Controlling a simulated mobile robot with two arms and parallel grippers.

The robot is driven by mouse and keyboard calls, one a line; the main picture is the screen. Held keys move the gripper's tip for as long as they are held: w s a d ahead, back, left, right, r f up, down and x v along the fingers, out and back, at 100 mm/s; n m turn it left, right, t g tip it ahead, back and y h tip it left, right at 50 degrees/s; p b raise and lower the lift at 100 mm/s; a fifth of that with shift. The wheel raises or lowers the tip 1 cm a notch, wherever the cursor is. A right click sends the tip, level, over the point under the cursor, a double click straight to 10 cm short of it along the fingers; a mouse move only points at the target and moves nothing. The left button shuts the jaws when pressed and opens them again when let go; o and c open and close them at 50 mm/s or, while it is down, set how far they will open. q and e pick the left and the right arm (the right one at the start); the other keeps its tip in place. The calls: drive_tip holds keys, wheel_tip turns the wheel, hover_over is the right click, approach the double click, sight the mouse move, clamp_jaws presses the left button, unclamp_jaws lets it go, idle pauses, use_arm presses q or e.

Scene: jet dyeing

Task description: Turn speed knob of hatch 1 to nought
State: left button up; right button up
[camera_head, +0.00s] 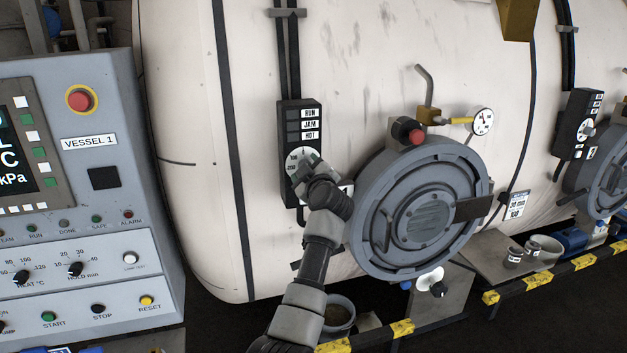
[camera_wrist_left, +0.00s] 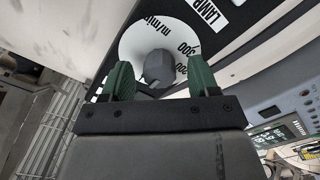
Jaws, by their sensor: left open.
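The speed dial (camera_head: 294,157) is a white disc low on the black panel (camera_head: 290,117) left of the round grey hatch (camera_head: 430,212). In the head view my left gripper (camera_head: 306,170) is in front of the dial and hides most of its knob. In the left wrist view the dark grey knob (camera_wrist_left: 158,68) stands on the white dial (camera_wrist_left: 133,42), marked m/min, with 300 and 200 legible. My open left gripper (camera_wrist_left: 160,75) has one green finger on each side of the knob, with apparent gaps. I cannot tell the knob's pointer direction.
A red-topped fitting (camera_head: 408,131) and a gauge (camera_head: 482,121) are above the hatch. The vessel 1 console (camera_head: 88,185) stands at left. A bucket (camera_head: 338,314) is below, beside my arm. A second panel (camera_head: 578,123) and hatch are at far right.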

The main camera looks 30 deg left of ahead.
use_arm(q)
drive_tip(key=b+v, duration=0.3)
drive_tip(key=v, duration=0.7)
drive_tip(key=shift+f, duration=0.15)
